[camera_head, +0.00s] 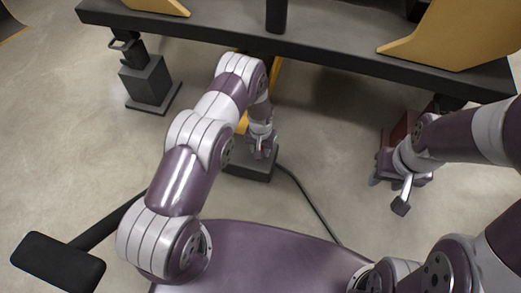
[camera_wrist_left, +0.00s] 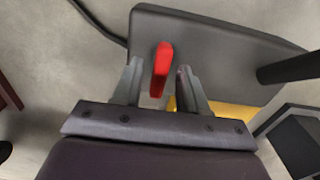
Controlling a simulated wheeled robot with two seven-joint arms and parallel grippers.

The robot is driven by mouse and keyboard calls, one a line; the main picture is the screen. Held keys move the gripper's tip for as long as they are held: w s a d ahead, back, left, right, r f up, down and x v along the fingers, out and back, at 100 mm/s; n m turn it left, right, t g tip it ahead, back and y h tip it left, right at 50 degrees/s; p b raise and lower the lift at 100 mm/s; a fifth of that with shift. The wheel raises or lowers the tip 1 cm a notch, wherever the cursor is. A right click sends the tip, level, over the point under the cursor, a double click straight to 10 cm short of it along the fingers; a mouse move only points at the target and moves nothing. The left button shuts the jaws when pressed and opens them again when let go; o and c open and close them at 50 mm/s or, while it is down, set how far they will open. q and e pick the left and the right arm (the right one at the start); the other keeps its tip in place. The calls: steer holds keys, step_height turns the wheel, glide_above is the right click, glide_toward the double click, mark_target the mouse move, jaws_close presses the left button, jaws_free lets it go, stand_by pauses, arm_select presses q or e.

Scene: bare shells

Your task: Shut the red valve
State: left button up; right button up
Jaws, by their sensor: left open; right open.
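The red valve handle (camera_wrist_left: 161,68) shows in the left wrist view as a short red lever over a dark grey base plate (camera_wrist_left: 215,50). My left gripper (camera_wrist_left: 160,80) is open, with one finger on each side of the red lever in that view. Gaps show on both sides; I cannot tell how deep the lever sits between the fingers. In the head view my left gripper (camera_head: 262,146) reaches down over the dark base (camera_head: 250,168), and the red lever cannot be made out there. My right gripper (camera_head: 388,192) is open and empty, low over the floor at the right.
A dark beam (camera_head: 310,50) with yellow brackets (camera_head: 460,35) crosses the back. A dark pedestal (camera_head: 148,85) stands at the back left. A dark red box (camera_head: 402,128) is behind my right gripper. A black cable (camera_head: 312,203) lies on the floor, which is mostly bare.

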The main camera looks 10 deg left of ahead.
arm_select(q)
jaws_close()
steer(key=shift+r, duration=0.1)
steer(key=m+p, duration=0.1)
steer(key=m, duration=1.2)
steer(key=shift+m+p, duration=0.3)
steer(key=shift+p, duration=0.05)
steer(key=shift+m, duration=2.3)
